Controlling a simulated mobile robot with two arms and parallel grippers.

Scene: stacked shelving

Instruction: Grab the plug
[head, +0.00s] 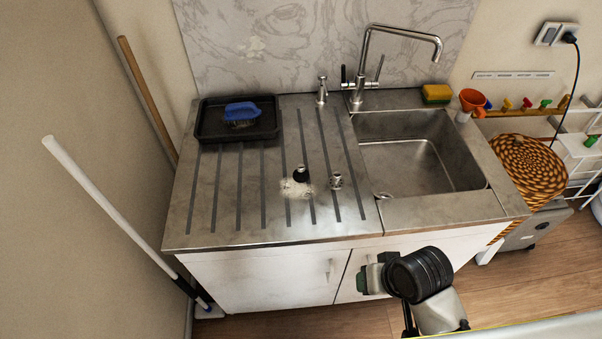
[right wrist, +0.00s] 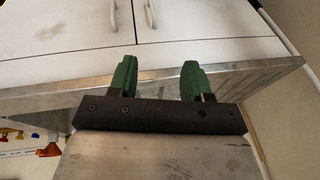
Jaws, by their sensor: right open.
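A small dark plug-like piece (head: 301,174) stands on the metal drainboard left of the sink, beside a pale powdery patch. A small shiny metal piece (head: 336,181) sits just right of it. A black electric plug (head: 569,38) is in the wall socket at top right. I cannot tell which of these is the plug meant. My right gripper (head: 363,278) is in front of the cabinet, below the counter's front edge, apart from all of these. In the right wrist view its green fingers (right wrist: 158,78) are open and empty. My left gripper is out of view.
The sink basin (head: 420,160) is empty, with a tall faucet (head: 362,65) behind it. A black tray (head: 208,125) with a blue brush (head: 241,110) stands at back left. A yellow sponge (head: 436,93) and orange funnel (head: 472,98) are right. The drainboard's front is clear.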

